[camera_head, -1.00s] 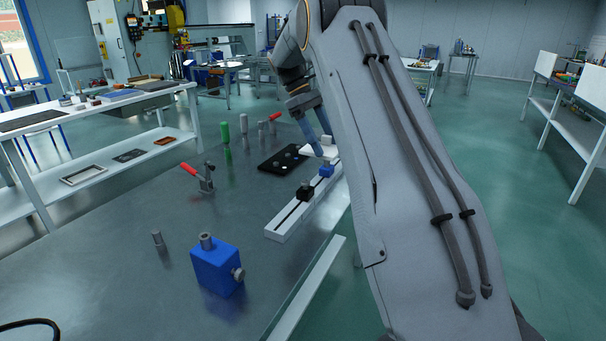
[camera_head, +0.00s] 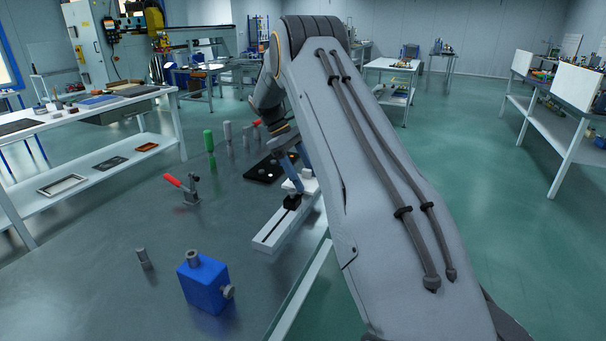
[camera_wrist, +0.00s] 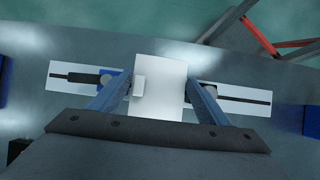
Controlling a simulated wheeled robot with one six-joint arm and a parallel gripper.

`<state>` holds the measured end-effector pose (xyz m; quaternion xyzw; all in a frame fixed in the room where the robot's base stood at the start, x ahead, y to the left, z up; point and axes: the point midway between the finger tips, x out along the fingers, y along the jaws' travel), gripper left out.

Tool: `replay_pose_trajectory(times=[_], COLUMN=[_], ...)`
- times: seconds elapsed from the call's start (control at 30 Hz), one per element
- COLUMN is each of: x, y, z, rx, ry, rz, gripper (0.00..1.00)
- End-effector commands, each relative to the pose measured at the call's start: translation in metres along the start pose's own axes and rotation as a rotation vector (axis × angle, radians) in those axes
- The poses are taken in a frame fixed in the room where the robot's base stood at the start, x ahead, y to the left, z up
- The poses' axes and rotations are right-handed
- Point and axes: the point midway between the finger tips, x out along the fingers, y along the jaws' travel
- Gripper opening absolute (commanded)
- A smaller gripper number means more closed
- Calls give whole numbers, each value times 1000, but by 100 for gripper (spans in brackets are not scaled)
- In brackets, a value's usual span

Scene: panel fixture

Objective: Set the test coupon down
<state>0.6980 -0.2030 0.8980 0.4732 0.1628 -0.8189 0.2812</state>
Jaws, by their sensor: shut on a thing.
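In the wrist view the test coupon (camera_wrist: 168,72) is a pale, near-square plate, with a small pale block at its left edge. My gripper (camera_wrist: 160,86) is shut on it, one blue finger on each side. The coupon is over the middle of a white slotted rail (camera_wrist: 232,97); I cannot tell whether it touches the rail. In the head view the white rail (camera_head: 272,236) lies near the bench's right edge. My gripper (camera_head: 301,166) is at the rail's far end, partly hidden by my arm. A black clamp (camera_head: 291,202) sits on the rail.
A blue block with a knob (camera_head: 204,283) stands in front. A red-handled toggle clamp (camera_head: 184,188), a green-handled tool (camera_head: 209,142) and a black plate (camera_head: 264,170) stand farther back.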

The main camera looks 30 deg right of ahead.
Motion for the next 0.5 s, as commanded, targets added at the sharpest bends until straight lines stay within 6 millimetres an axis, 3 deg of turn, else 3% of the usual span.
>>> replay_pose_trajectory(times=[0.5], x=[7], y=[0], z=[-4], rx=[0], ry=[1], rz=[0], gripper=[42])
